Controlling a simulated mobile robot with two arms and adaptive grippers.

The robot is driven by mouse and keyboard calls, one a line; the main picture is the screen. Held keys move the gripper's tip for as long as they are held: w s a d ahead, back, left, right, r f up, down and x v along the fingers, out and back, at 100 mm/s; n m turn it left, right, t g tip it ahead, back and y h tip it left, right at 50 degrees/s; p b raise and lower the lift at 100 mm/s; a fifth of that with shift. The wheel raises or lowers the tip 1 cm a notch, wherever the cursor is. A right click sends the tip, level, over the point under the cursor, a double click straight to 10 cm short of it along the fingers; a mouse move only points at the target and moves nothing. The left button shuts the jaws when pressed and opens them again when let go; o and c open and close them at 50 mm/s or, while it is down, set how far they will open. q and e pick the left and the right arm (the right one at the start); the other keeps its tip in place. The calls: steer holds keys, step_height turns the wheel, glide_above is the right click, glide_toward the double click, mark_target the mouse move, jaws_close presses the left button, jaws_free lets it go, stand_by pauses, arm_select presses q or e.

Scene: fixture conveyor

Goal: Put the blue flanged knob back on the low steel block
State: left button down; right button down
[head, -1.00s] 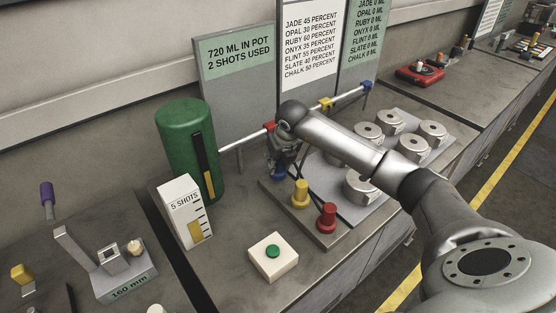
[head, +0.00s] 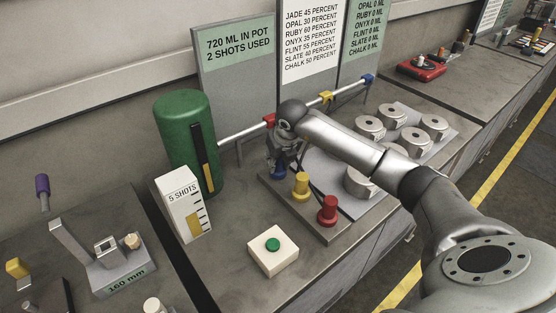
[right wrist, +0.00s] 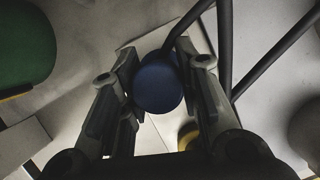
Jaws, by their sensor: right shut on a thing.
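My right gripper (head: 281,164) is shut on the blue flanged knob (head: 279,174). In the right wrist view the round blue top (right wrist: 158,86) shows between the two fingers (right wrist: 160,95). The knob is at the left end of the low steel block (head: 318,231), in line with a yellow knob (head: 301,184) and a red knob (head: 327,209) standing on it. The yellow knob shows partly in the wrist view (right wrist: 187,135), below the blue one. The knob's flange is hidden, and I cannot tell whether it touches the block. My left gripper is not in view.
A green tank (head: 183,135) and a white shots gauge (head: 182,207) stand left of the gripper. A rail (head: 240,133) runs behind it. A white box with green button (head: 272,247) is in front. Dark hoses (right wrist: 260,85) pass close by.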

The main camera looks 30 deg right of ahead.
steer(key=shift+f, duration=0.3)
steer(key=c, duration=1)
jaws_free()
steer(key=v, duration=1.2)
